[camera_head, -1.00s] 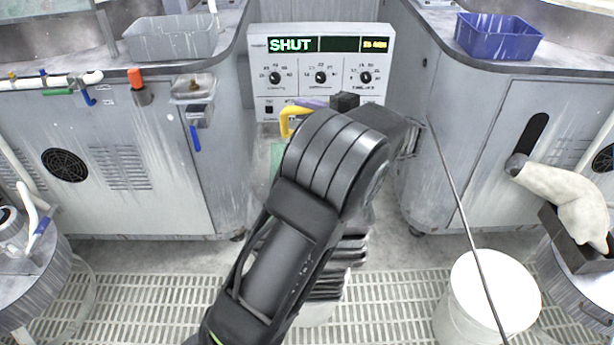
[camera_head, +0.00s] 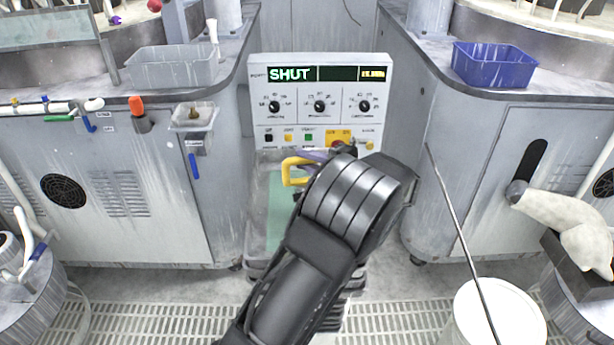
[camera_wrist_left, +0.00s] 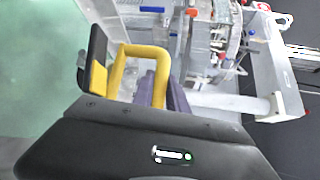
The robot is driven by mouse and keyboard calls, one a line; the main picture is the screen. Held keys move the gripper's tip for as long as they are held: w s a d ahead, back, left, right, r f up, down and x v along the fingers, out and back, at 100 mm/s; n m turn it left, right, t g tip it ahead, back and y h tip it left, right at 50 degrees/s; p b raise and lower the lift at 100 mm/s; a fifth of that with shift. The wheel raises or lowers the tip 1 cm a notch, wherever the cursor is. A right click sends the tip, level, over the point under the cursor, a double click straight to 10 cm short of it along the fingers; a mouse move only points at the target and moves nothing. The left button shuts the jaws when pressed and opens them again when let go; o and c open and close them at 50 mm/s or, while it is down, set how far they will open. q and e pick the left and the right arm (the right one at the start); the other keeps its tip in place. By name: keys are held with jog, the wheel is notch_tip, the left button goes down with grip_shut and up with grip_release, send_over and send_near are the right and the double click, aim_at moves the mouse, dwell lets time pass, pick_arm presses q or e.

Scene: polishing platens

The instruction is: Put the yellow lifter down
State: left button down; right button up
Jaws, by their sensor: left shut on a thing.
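The yellow lifter shows as a yellow loop handle (camera_head: 288,173) with a purple part beside it in the head view, just below the control panel. In the wrist view its yellow handle (camera_wrist_left: 118,66) and purple part stand close to one dark, yellow-padded finger. My left gripper (camera_head: 325,160) is shut on the lifter; my own arm hides most of the grip. The lifter is over or near a green surface (camera_head: 280,225) below the panel. I cannot tell whether it touches it. My right gripper is not in view.
The control panel (camera_head: 319,100) reads SHUT and stands behind the lifter. Grey cabinets flank the gap, with a grey bin (camera_head: 172,70) on the left one and a blue bin (camera_head: 495,66) on the right one. A white bucket (camera_head: 497,310) stands front right.

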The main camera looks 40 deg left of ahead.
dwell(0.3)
pick_arm(q)
jog(key=shift+f+b, duration=0.3)
jog(key=shift+f, duration=1.5)
jog(key=c, duration=1.8)
grip_release()
jog(key=shift+f, duration=0.2)
jog(key=o, duration=0.5)
jog(key=shift+r, duration=0.15)
